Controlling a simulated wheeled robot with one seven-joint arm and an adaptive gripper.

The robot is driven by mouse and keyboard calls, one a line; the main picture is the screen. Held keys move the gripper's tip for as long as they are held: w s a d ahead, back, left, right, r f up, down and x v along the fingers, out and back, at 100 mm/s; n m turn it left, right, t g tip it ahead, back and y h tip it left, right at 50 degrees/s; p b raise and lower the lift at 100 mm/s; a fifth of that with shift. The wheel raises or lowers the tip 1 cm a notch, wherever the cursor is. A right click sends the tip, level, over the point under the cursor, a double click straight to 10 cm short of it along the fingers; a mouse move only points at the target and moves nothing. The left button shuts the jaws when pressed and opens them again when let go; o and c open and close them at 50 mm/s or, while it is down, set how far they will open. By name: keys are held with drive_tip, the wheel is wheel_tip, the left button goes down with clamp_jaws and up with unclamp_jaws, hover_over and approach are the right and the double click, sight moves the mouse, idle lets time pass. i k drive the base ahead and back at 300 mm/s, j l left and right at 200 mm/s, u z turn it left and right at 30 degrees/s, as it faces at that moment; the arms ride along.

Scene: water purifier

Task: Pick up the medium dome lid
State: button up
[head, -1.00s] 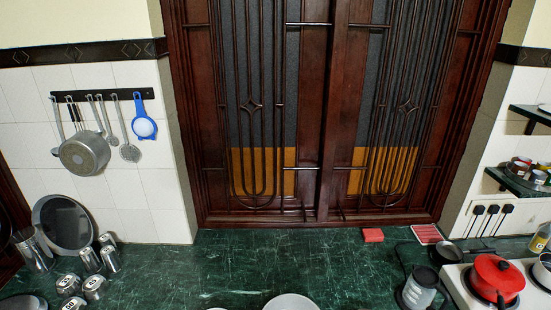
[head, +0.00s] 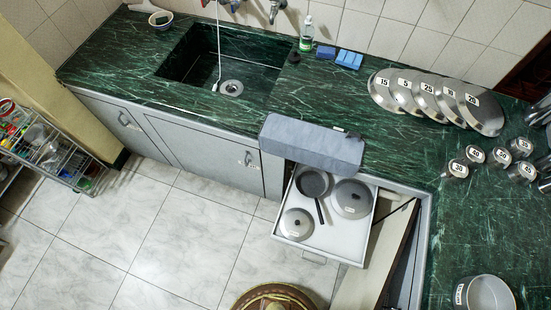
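An open white drawer (head: 292,247) under the counter holds two round grey metal lids with knobs, one larger at the right (head: 352,198) and one smaller at the lower left (head: 297,224). A dark pan (head: 312,182) with its handle lies between them. Several round metal discs with number labels overlap in a row on the counter; the left one (head: 383,92) reads 15. I cannot tell which of these is the medium dome lid. My gripper is not in view.
A long grey-blue block (head: 312,146) lies at the counter edge behind the drawer. Labelled metal cups (head: 475,154) and a pot (head: 484,294) stand on the counter at the right. A round brown object (head: 275,297) stands below the drawer. The tiled floor at the left is mostly clear.

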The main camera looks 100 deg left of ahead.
sight(297, 225)
drive_tip(key=u, duration=2.95)
